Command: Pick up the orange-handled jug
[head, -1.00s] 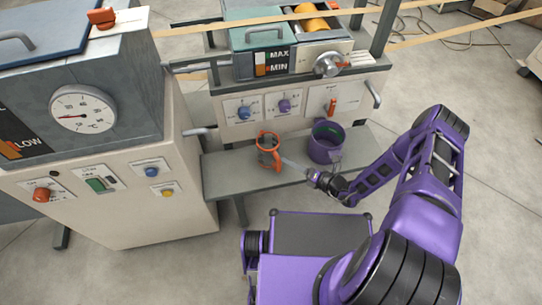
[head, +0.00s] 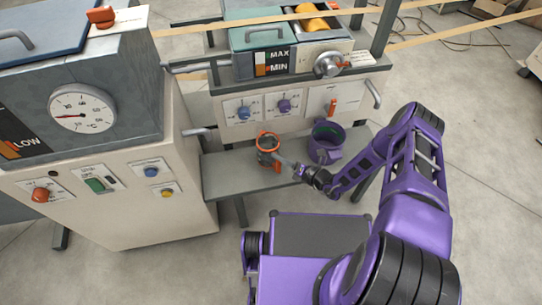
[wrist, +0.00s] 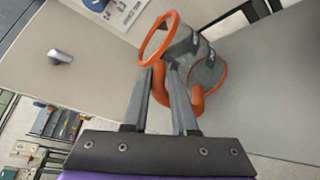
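The orange-handled jug (head: 267,150) stands on the grey bench shelf in the head view. It has a grey body, an orange rim and an orange handle. In the wrist view the jug (wrist: 203,64) is just beyond the fingertips, with its curved handle at the fingers. My gripper (head: 285,162) reaches it from the right, low over the shelf. In the wrist view my gripper (wrist: 162,70) has its two fingers apart, with part of the handle showing between them. The fingers partly hide the handle, and a firm hold on it is not visible.
A purple pot (head: 326,143) stands right of the jug on the shelf (head: 225,180). The machine panel with knobs (head: 284,105) rises behind. A cabinet with a dial gauge (head: 82,108) is at left. The shelf left of the jug is clear.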

